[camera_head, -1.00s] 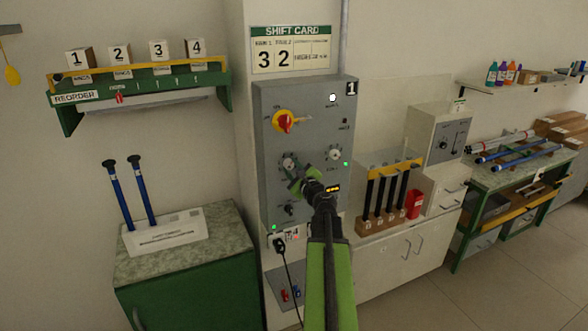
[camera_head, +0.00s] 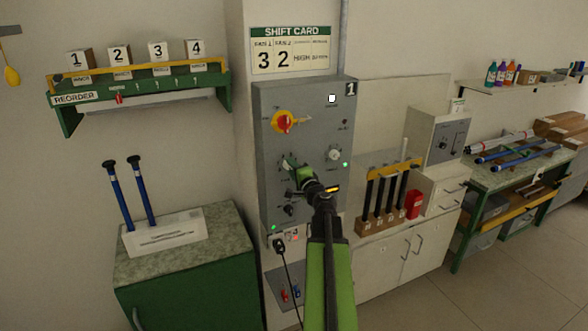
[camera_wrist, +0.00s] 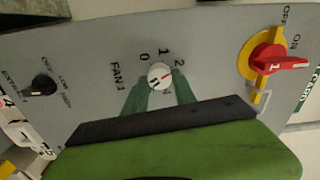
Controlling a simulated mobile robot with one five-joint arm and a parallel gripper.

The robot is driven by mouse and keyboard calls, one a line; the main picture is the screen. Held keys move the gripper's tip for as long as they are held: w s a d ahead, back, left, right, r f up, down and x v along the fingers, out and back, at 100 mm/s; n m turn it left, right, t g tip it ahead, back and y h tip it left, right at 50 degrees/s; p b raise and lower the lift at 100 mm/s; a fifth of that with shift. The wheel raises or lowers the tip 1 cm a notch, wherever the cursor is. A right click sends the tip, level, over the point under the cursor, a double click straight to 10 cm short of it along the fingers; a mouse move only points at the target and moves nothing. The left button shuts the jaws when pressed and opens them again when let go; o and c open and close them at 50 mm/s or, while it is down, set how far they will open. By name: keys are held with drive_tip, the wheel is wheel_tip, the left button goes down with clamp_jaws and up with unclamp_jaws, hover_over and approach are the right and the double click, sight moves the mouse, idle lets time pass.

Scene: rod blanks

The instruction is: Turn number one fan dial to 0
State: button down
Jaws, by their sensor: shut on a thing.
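The grey number 1 panel (camera_head: 262,115) stands upright on the wall. Its round white fan 1 dial (camera_wrist: 159,77) shows in the wrist view with 0, 1 and 2 marked around it. A red line on the dial appears to point toward the 2 side; its exact setting is hard to read. My gripper (camera_wrist: 161,88) is shut on the dial, one green finger on each side. In the head view my gripper (camera_head: 295,168) reaches the left dial of the panel and largely hides it.
A red and yellow switch (camera_head: 285,122) sits above the dial, and a second white dial (camera_head: 334,154) sits to its right. A black knob (camera_head: 289,210) is just below my gripper. A shift card (camera_head: 290,48) hangs above the panel.

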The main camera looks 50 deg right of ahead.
drive_tip(key=n, duration=2)
drive_tip(key=shift+a, duration=0.1)
drive_tip(key=shift+r+n, duration=0.1)
drive_tip(key=shift+n, duration=0.2)
drive_tip(key=c, duration=1.1)
unclamp_jaws()
drive_tip(key=shift+o, duration=0.4)
